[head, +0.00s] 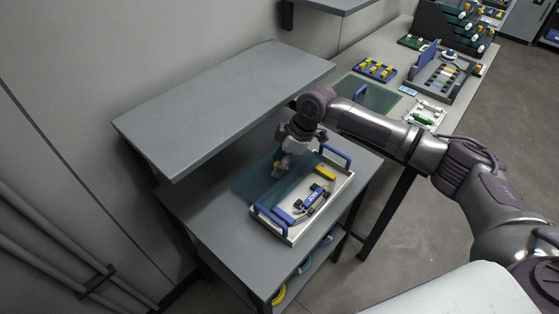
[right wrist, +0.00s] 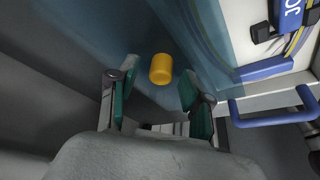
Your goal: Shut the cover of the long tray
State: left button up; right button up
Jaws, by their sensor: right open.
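The long tray (head: 290,238) is white with a blue handle at each end and stands on the grey table. Its see-through blue cover (head: 250,183) lies off to the tray's left side in the head view, leaving the tray's contents showing. A yellow knob (right wrist: 161,69) stands on the cover in the right wrist view. My right gripper (head: 279,174) is over the cover. In the right wrist view its green-padded fingers (right wrist: 160,75) are apart, with the knob between their tips and a gap on both sides. My left gripper is out of view.
In the tray are a blue device (head: 311,200) and a yellow piece (head: 325,173). A grey shelf (head: 220,95) overhangs the table behind my right gripper. Another table to the right holds a green mat (head: 370,95), a rack and small parts.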

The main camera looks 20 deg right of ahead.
jog(key=shift+c, duration=0.6)
grip_shut()
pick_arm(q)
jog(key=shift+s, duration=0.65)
